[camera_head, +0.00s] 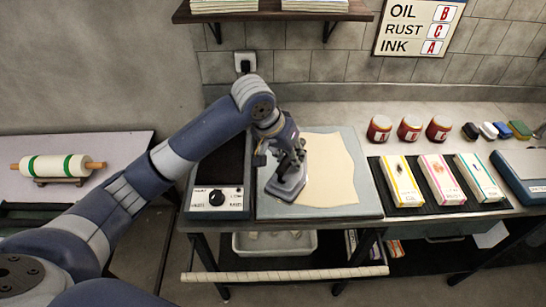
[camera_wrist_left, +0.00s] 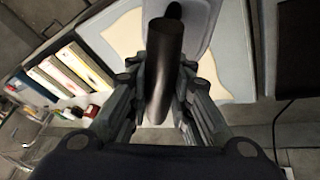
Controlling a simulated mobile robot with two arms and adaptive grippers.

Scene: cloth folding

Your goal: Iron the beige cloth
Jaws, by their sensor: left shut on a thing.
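The beige cloth (camera_head: 332,172) lies spread on a grey-blue ironing board (camera_head: 330,211) on the bench. The iron (camera_head: 287,186) sits on the left part of the cloth, near its front left edge, and hides some of it. My left gripper (camera_head: 290,152) is shut on the iron's handle from above. In the left wrist view the black handle (camera_wrist_left: 165,55) stands between the fingers of that gripper (camera_wrist_left: 163,80), with the cloth (camera_wrist_left: 125,42) showing on both sides. Whether the soleplate touches the cloth cannot be told. My right gripper is not in view.
A control box with a dial (camera_head: 216,198) adjoins the board on the left. Three boxes (camera_head: 440,180) lie on a dark mat at right, with three red jars (camera_head: 409,128) behind. A rolling pin (camera_head: 57,167) rests on the left table. The cloth's right side is clear.

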